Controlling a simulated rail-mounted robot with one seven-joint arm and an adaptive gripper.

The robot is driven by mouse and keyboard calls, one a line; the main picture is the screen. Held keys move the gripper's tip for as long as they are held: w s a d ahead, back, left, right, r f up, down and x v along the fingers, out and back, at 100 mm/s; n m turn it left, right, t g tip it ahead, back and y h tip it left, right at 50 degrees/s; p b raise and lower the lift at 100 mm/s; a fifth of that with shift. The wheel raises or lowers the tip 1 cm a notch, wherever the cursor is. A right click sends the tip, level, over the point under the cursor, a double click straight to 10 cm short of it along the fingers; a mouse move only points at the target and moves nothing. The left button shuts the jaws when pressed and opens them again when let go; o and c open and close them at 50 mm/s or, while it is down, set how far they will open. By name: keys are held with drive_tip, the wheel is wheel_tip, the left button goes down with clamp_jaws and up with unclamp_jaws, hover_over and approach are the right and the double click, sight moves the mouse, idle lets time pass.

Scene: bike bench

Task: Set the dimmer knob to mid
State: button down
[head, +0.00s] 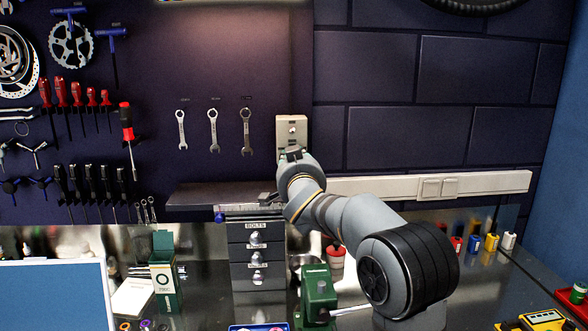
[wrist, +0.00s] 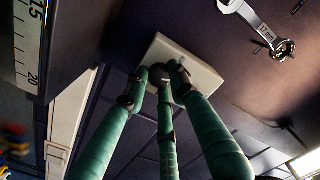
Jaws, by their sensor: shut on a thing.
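A beige dimmer plate (head: 284,124) is mounted on the dark wall panel in the head view. It also shows as a pale tilted square in the wrist view (wrist: 206,78). My gripper (head: 292,154) reaches up to the lower part of this plate. In the wrist view its green fingers (wrist: 160,78) close around the dark dimmer knob (wrist: 160,71) at the plate. The fingertips cover most of the knob. Its pointer and any scale marks cannot be made out, so I cannot tell its setting.
Several wrenches (head: 213,130) hang left of the plate. A dark shelf (head: 215,194) and a drawer unit (head: 256,250) are below. A white socket rail (head: 480,184) runs right. A green vise (head: 318,295) stands on the bench under my arm. The brick wall right of the plate is clear.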

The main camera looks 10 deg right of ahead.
drive_tip(key=m+b, duration=0.2)
drive_tip(key=m, duration=0.1)
drive_tip(key=shift+r+m, duration=0.3)
drive_tip(key=shift+d+r+m, duration=0.1)
drive_tip(key=shift+m, duration=0.5)
drive_tip(key=c, duration=1.7)
unclamp_jaws()
drive_tip(key=shift+d, duration=0.1)
drive_tip(key=shift+o, duration=1.1)
drive_tip(key=shift+f, duration=0.2)
drive_tip(key=s+a, duration=0.1)
drive_tip(key=s, duration=1.1)
drive_tip(key=shift+a, duration=0.2)
